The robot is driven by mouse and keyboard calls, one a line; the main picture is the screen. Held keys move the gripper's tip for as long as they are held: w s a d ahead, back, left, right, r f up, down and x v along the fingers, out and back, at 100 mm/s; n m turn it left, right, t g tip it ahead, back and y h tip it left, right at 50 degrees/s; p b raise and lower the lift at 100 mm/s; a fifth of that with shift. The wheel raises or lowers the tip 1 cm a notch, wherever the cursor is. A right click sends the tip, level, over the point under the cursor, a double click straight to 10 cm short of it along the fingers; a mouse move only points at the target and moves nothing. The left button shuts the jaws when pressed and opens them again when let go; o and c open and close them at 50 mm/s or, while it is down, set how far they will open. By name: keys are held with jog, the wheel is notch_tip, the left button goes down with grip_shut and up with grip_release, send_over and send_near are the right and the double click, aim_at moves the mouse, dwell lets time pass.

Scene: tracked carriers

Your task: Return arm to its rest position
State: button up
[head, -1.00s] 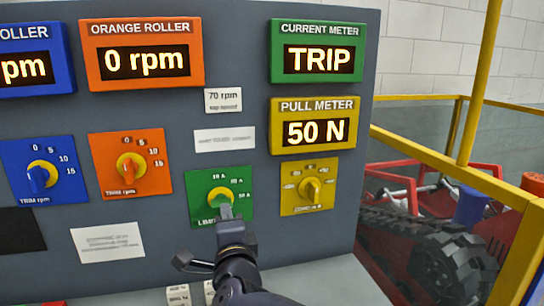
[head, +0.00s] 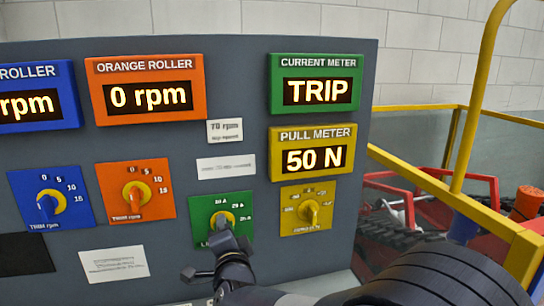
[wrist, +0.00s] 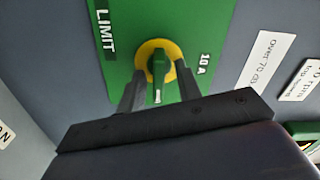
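My gripper (head: 226,240) is in front of the green limit panel (head: 207,206) in the head view. In the wrist view, its two dark fingers (wrist: 159,92) stand apart on either side of the green pointer knob (wrist: 158,66) with its yellow ring. There is space between each finger and the narrow pointer, so the gripper looks open and empty. In the head view, my gripper partly covers the lower part of this dial. My arm bends from the lower right, with a thick dark link at the bottom right corner.
The grey console carries a blue dial (head: 50,202), an orange dial (head: 136,194) and a yellow dial (head: 311,212). The current meter (head: 315,91) reads TRIP, the pull meter (head: 313,159) 50 N, and the orange roller display (head: 148,96) 0 rpm. A yellow railing (head: 470,205) stands at the right.

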jog(key=shift+r+n+p, duration=0.25)
jog(key=shift+n+p, duration=1.35)
jog(key=shift+p, duration=1.65)
jog(key=shift+a+n+p, duration=0.1)
jog(key=shift+n+p, duration=0.5)
jog(key=shift+p, duration=0.65)
jog(key=shift+n+p, duration=0.5)
jog(key=shift+p, duration=0.4)
